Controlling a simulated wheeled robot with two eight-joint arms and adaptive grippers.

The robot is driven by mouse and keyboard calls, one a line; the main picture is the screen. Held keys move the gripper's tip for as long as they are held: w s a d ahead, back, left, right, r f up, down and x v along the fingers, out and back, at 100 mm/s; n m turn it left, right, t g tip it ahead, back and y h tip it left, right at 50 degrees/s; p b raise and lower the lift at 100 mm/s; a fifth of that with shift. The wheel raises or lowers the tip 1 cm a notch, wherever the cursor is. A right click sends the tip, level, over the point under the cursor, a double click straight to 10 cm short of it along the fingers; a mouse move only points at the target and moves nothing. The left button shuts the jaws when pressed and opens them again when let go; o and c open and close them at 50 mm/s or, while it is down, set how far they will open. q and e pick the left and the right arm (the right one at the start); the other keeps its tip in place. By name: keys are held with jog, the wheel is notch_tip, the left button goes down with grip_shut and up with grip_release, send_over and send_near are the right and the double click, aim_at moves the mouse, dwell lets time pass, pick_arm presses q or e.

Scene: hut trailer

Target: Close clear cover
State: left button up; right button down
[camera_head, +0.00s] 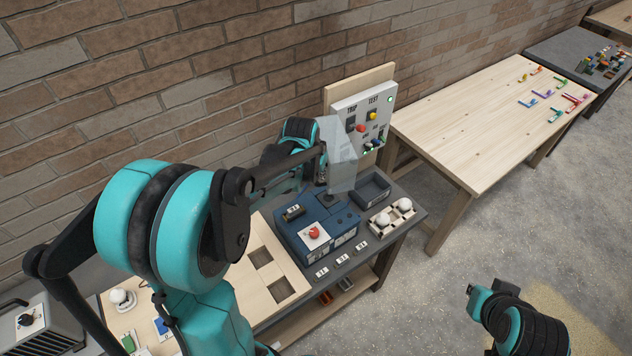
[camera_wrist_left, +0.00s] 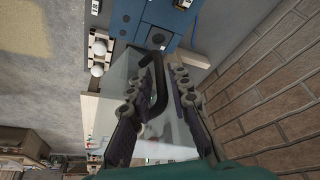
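My right gripper is outside the views.
Below the panel, a dark bench holds a blue box with a red knob (camera_head: 314,233), an open dark tray (camera_head: 371,190) and a holder with white round knobs (camera_head: 393,215). A wooden table (camera_head: 470,110) stands to the right. The brick wall is close behind.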

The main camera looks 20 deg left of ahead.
pick_arm(q)
jog(key=shift+w+f, duration=0.2)
jog(key=shift+f, duration=0.4)
grip_shut()
jog(key=shift+d, duration=0.1)
